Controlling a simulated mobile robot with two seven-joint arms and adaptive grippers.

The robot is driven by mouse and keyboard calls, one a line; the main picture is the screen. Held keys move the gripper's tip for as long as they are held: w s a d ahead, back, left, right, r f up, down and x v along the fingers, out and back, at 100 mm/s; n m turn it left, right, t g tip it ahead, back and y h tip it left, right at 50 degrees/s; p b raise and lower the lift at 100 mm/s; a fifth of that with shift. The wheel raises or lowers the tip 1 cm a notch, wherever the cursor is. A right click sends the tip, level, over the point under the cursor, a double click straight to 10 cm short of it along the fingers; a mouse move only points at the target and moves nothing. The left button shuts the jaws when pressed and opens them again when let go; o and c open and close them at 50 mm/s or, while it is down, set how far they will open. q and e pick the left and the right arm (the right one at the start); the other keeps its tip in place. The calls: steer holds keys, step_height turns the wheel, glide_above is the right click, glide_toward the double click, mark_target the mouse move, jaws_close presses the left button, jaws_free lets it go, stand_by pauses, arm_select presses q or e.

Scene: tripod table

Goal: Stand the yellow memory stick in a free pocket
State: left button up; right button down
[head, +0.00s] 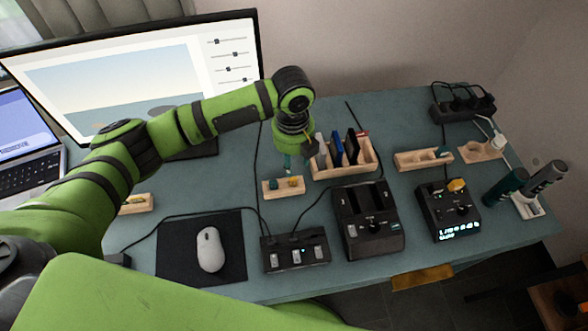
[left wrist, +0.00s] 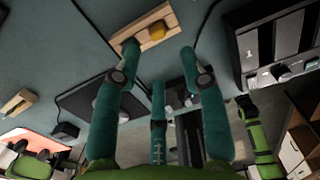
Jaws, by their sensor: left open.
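A small wooden holder (head: 283,188) stands on the desk below my left gripper. A yellow piece (head: 294,181), seemingly the memory stick, and a dark green piece (head: 272,184) show in it. In the left wrist view the same holder (left wrist: 168,14) is at top centre, with the yellow piece (left wrist: 157,31) between and beyond the fingertips. The green piece is largely hidden by a finger there. My left gripper (head: 291,164) is open, its teal fingers (left wrist: 159,52) spread and empty. I cannot tell how far they are from the holder. My right gripper is not in view.
A wooden rack (head: 345,168) with upright cards stands just right of the left gripper. Another small holder (head: 423,159) is farther right. A black dock (head: 368,221), a switch box (head: 295,255) and a display box (head: 448,212) stand in front. Cables cross the desk.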

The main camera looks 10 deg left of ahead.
arm_select(q)
steer(key=shift+r, duration=1.55)
steer(key=shift+f, duration=0.1)
